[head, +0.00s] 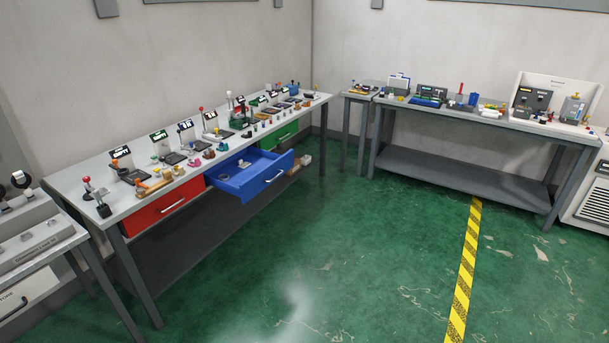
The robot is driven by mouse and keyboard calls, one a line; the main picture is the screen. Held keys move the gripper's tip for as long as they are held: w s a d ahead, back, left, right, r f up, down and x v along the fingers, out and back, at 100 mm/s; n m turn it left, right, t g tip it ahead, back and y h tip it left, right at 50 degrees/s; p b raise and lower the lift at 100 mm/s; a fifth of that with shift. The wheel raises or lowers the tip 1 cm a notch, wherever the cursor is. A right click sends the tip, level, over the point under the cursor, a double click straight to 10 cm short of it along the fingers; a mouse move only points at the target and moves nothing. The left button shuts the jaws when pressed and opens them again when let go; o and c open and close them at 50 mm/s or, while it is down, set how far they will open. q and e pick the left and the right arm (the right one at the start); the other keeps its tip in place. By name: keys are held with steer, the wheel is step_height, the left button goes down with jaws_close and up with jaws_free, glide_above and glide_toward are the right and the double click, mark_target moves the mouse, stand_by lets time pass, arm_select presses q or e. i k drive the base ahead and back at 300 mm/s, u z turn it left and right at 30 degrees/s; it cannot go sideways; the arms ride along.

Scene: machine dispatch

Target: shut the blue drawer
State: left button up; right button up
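The blue drawer (266,190) is pulled out from under the long grey workbench on the left. Its front panel with a pale handle faces the open floor, and a few small objects (243,164) lie inside it. It sits between a red drawer (168,204) and a green drawer (280,136), which both look closed. Neither of my grippers shows in the head view.
The workbench top (70,187) carries many small items and labelled stands. Another bench (530,128) stands along the back right wall. The green floor (350,230) in front of the blue drawer is clear, with a yellow-black stripe (464,275) further right.

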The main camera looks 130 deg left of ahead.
mark_target(256, 177)
steer(key=u, duration=4.55)
steer(key=i, duration=3.15)
steer(key=u, duration=0.35)
